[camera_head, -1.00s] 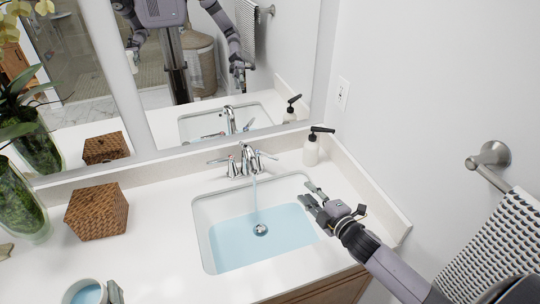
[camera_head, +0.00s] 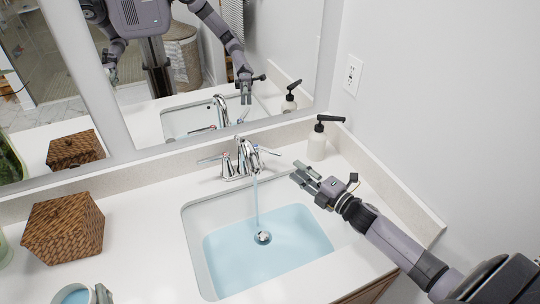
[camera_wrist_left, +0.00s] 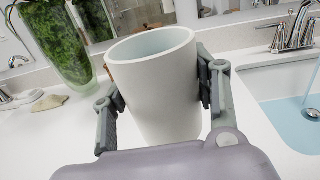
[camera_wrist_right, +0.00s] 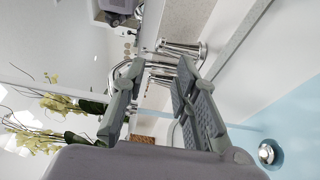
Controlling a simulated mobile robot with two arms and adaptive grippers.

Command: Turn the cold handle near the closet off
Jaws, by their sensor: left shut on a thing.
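The chrome faucet (camera_head: 240,165) stands behind the sink and water runs from its spout. Its right handle (camera_head: 262,152), the one with a blue mark, points right toward my right gripper. The left handle (camera_head: 212,159) has a red mark. My right gripper (camera_head: 304,174) is open and empty, right of the blue-marked handle and apart from it. In the right wrist view the chrome faucet parts (camera_wrist_right: 165,65) show beyond and between its spread fingers (camera_wrist_right: 155,95). My left gripper (camera_wrist_left: 158,85) is shut on a white cup (camera_wrist_left: 152,110); the cup also shows at the lower left in the head view (camera_head: 75,292).
The white sink basin (camera_head: 195,250) holds bluish water. A soap bottle (camera_head: 317,145) with a black pump stands behind my right gripper near the wall. A woven box (camera_head: 65,228) sits left of the sink. A mirror (camera_head: 180,100) rises behind the counter.

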